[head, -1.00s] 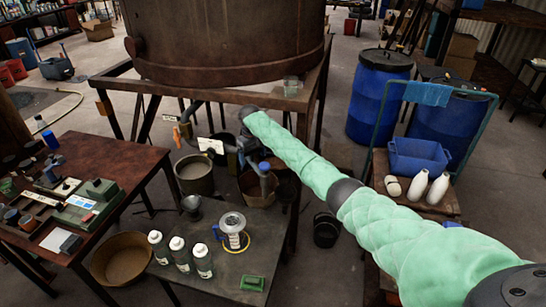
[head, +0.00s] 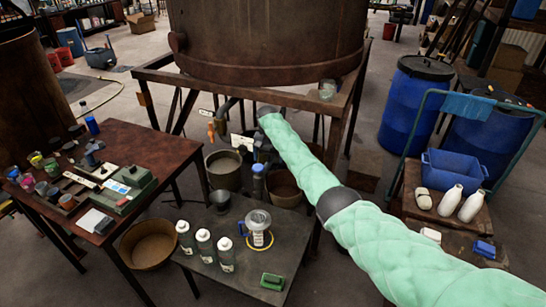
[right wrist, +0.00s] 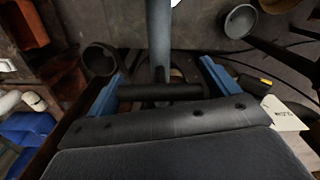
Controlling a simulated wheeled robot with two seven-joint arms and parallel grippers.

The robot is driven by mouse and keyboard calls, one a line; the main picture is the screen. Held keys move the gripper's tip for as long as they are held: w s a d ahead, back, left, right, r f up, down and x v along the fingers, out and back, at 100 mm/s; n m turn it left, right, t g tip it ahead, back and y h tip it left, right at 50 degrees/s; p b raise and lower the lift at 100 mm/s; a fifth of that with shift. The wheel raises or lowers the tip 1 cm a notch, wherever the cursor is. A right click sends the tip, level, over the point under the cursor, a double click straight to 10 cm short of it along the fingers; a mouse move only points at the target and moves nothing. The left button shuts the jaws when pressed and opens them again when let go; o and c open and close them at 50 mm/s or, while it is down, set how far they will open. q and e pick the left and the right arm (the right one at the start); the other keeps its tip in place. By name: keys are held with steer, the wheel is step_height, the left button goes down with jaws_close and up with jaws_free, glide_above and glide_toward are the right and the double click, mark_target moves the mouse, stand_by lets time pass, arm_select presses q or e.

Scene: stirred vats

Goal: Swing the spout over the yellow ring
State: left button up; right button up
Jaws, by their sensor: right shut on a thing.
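The spout is a blue-grey pipe with a blue end (head: 258,172). In the head view it stands between two buckets, just behind the small table. The right wrist view shows the blue-grey pipe (right wrist: 160,40) meeting a dark bar. My right gripper (right wrist: 162,92) is shut on this dark bar (right wrist: 160,91), with a blue finger at each end. In the head view my right gripper (head: 262,150) is partly hidden by my green-sleeved arm. The yellow ring (head: 270,243) lies on the small table around the base of a clear jar (head: 257,222). My left gripper is out of view.
Several bottles (head: 204,245) and a green block (head: 272,281) stand on the small table (head: 240,278). Buckets (head: 224,170) stand behind it. The vat (head: 265,40) rests on a rusty frame above. A cart with a blue bin (head: 455,170) is at right.

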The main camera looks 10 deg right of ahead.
steer(key=shift+w+a+r+m, duration=0.2)
steer(key=shift+w+r+m, duration=0.05)
steer(key=shift+m, duration=0.15)
steer(key=o, duration=1.2)
steer(key=shift+c, duration=0.2)
steer(key=shift+a, duration=0.1)
steer(key=shift+r, duration=0.1)
steer(key=shift+r+b, duration=0.55)
steer(key=shift+r, duration=0.4)
step_height(320, 180, up, 4)
steer(key=shift+f+b, duration=0.1)
steer(key=shift+b, duration=0.55)
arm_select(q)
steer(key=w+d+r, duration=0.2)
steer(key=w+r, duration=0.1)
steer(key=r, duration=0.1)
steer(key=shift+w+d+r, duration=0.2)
arm_select(e)
steer(key=shift+r, duration=0.9)
